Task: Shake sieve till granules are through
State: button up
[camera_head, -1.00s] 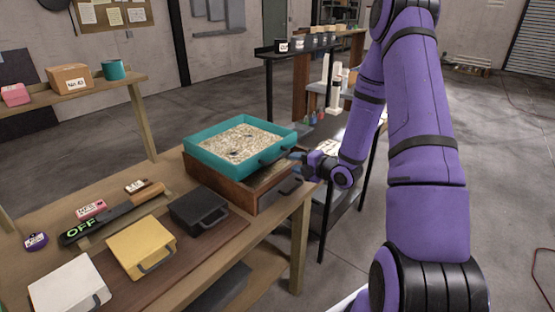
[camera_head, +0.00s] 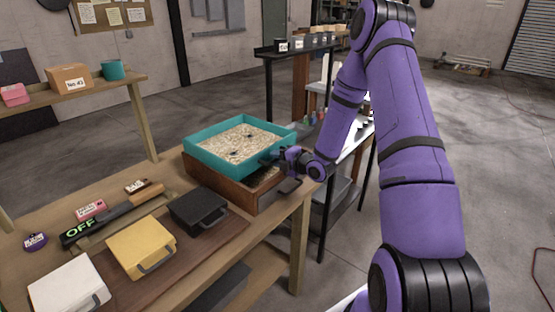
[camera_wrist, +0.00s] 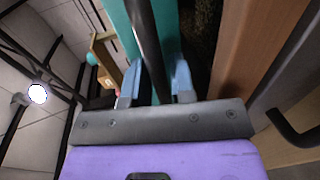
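The sieve is a teal square tray (camera_head: 212,163) filled with pale granules (camera_head: 240,141) and a few dark bits. The sieve's teal wall (camera_wrist: 120,25) is close behind the bar. The inside of the box is mostly hidden.
The box has its own handle (camera_head: 290,186) just below my gripper. Black (camera_head: 197,209), yellow (camera_head: 141,246) and white (camera_head: 68,286) handled cases lie on the bench in front. An "OFF" sign (camera_head: 82,232) lies at left. A dark-topped rack (camera_head: 300,47) stands behind.

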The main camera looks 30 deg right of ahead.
grip_shut()
jog(key=v, duration=0.2)
jog(key=f+v, duration=0.1)
jog(key=v, duration=0.2)
jog(key=shift+s+d, duration=0.1)
jog(key=shift+s, duration=0.3)
jog(key=shift+o, duration=2)
grip_release()
jog(key=v, duration=1.1)
jog(key=shift+w+f, duration=0.1)
